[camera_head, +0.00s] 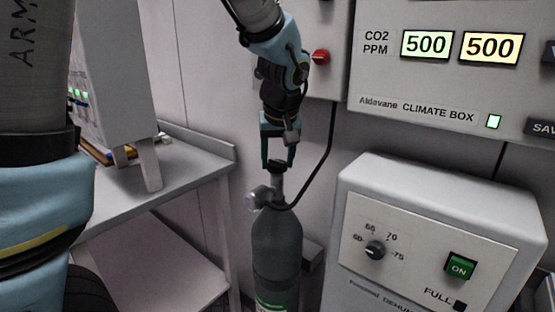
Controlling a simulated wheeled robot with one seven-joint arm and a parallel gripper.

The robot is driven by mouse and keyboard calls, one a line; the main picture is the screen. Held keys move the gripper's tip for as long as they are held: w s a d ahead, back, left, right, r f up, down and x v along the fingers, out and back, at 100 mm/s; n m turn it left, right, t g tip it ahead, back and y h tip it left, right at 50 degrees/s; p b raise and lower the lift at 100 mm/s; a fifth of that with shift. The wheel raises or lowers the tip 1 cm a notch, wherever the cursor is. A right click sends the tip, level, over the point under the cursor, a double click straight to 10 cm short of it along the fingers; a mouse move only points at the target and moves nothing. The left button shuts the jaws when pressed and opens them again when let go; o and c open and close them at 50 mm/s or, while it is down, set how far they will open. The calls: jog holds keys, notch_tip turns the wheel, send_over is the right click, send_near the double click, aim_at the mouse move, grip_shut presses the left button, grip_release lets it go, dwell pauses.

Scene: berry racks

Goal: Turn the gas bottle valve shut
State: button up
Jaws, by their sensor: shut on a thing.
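The gas bottle (277,245) is a dark grey cylinder standing upright at the centre, with a green and white label low down. A round fitting (257,197) sticks out from its neck to the left, and a black hose runs from the neck up the wall. The dark valve (277,167) sits on top of the neck. My gripper (278,160) points down from above and is shut on the valve, one finger on each side. The fingers partly hide the valve, and I cannot tell how far it is turned.
A grey dehumidifier (510,215) with a dial and a green ON switch stands close at the right. The climate box (390,90) on the wall reads 500 and 500. A red button (320,57) is near my wrist. A grey table (205,165) stands at the left.

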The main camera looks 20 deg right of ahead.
jog(key=o, duration=1.4)
jog(key=shift+c, duration=0.2)
jog(key=v, duration=1)
jog(key=shift+s+r+b, duration=0.2)
jog(key=shift+r+b, duration=0.15)
jog(key=w+a+f+g+y+p, duration=0.1)
jog(key=w+a+f, duration=0.15)
jog(key=a, duration=0.45)
jog(key=w+a+f+p, duration=0.2)
jog(key=a+f, duration=0.2)
jog(key=a, duration=0.3)
jog(key=s+a+f+n+p, duration=0.1)
jog(key=s+a+f, duration=0.1)
jog(key=a, duration=0.5)
jog(key=s+a+f+g+p, duration=0.1)
jog(key=s+a+f, duration=0.1)
jog(key=a+f, duration=0.3)
jog(key=a, duration=0.3)
jog(key=shift+n+g, duration=0.3)
jog(key=shift+n, duration=0.1)
